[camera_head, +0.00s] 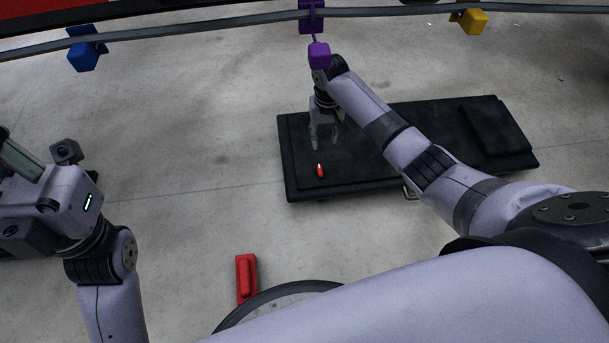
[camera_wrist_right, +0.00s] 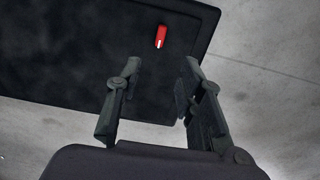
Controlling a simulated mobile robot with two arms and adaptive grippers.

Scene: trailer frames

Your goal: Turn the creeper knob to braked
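The creeper (camera_head: 360,172) is a flat black board with a raised pad at its right end, lying on the floor right of centre in the head view. It also fills the upper left of the right wrist view (camera_wrist_right: 60,50). Its small red knob (camera_head: 320,170) with a white mark sits near the left end; the right wrist view shows the knob (camera_wrist_right: 161,37) beyond the fingertips. My right gripper (camera_head: 325,143) is above the creeper's left part, fingers apart and empty, not touching the knob (camera_wrist_right: 160,75). My left gripper is at the left edge, its fingers not clearly visible.
A red block (camera_head: 246,278) lies on the floor in front. Blue (camera_head: 83,56), purple (camera_head: 319,55) and yellow (camera_head: 473,21) pieces are along a grey rail (camera_head: 200,27) at the back. Concrete floor (camera_head: 190,160) is clear left of the creeper.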

